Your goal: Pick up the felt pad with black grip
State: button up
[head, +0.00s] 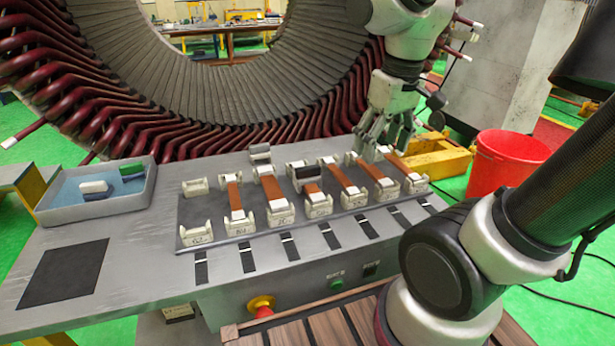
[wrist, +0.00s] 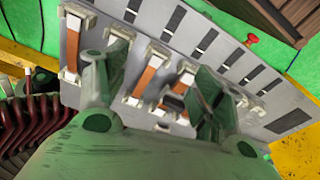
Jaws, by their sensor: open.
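A pale block with a black top (head: 307,171), which looks like the felt pad with black grip, sits across the middle of the rack of white holders, over an orange-brown strip. In the wrist view a dark piece (wrist: 180,88) shows among the holders between my fingers; I cannot tell surely that it is the same pad. My gripper (head: 380,140) is open and empty above the right back part of the rack, to the right of the pad. Its two fingers also show spread apart in the wrist view (wrist: 152,80).
A grey-blue tray (head: 100,206) at the left holds white, blue and green pads. The large stator (head: 215,80) stands close behind the table. A red bucket (head: 507,160) is at the right. The front left table is clear around a dark square.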

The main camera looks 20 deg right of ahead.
aim_at(307, 168)
jog(key=w+a+f+n, duration=0.1)
jog(key=w+a+n, duration=0.2)
jog(key=w+n, duration=0.1)
jog(key=w+a+f+n+g, duration=0.1)
jog(key=w+a+f+n, duration=0.1)
jog(key=w+a+n, duration=0.1)
jog(key=w+a+f+n, duration=0.1)
jog(key=w+a+n, duration=0.2)
jog(key=w+n, duration=0.2)
jog(key=shift+w+a+f+g, duration=0.3)
jog(key=shift+w+g, duration=0.1)
jog(key=shift+w, duration=0.2)
jog(key=shift+w+a+r+n, duration=0.1)
jog(key=shift+w+r+n, duration=0.1)
jog(key=shift+n, duration=1.2)
jog(key=shift+f+n, duration=0.15)
jog(key=shift+n, duration=0.15)
jog(key=shift+f, duration=0.35)
jog(key=f, duration=0.6)
jog(key=shift+w+a+f, duration=0.1)
jog(key=shift+a+f, duration=0.25)
jog(key=shift+f, duration=0.05)
jog(key=c, duration=1.2)
